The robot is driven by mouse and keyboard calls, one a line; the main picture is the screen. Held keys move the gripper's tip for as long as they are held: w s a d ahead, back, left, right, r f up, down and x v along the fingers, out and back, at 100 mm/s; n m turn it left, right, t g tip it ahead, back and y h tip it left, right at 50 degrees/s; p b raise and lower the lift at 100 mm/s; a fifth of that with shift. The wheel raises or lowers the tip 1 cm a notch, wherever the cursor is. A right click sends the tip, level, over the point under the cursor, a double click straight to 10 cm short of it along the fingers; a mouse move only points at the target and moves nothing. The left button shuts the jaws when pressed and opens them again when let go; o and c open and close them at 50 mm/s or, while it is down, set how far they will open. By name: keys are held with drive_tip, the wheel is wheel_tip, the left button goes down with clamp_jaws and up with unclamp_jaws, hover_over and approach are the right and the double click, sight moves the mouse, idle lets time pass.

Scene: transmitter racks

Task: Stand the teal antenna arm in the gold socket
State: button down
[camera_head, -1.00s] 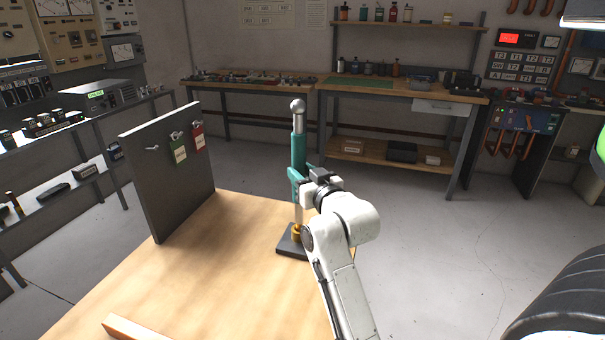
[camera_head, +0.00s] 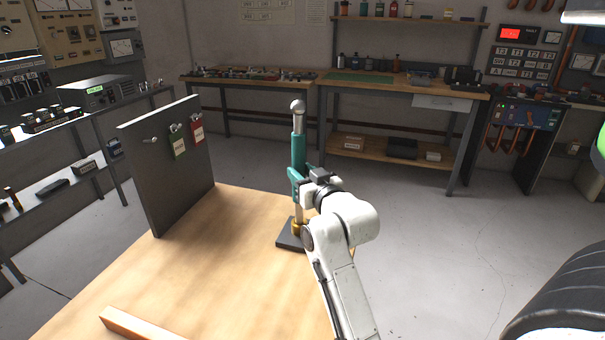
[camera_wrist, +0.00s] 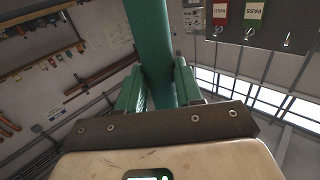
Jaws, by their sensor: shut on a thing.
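The teal antenna arm (camera_head: 298,152) stands upright above the wooden table, with a silver ball at its top and a pale metal lower end. Its lower end meets the gold socket (camera_head: 297,226) on a dark base plate (camera_head: 289,240); I cannot tell how deep it sits. My gripper (camera_head: 303,182) is shut on the teal arm around its lower teal part. The wrist view shows the teal shaft (camera_wrist: 150,35) between my fingers (camera_wrist: 158,88). My own arm hides the right part of the base plate.
A dark upright panel (camera_head: 165,170) with a green and a red tag on hooks stands at the table's left. A wooden strip (camera_head: 135,325) lies at the front edge. The tabletop (camera_head: 215,265) between them is clear. Workbenches (camera_head: 400,88) stand well behind.

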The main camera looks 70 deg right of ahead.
drive_tip(key=shift+f, duration=0.1)
drive_tip(key=c, duration=0.7)
unclamp_jaws()
drive_tip(key=shift+o, duration=0.2)
drive_tip(key=v, duration=1)
drive_tip(key=shift+s+a+b, duration=0.2)
drive_tip(key=shift+s+b, duration=0.1)
drive_tip(key=shift+b, duration=0.15)
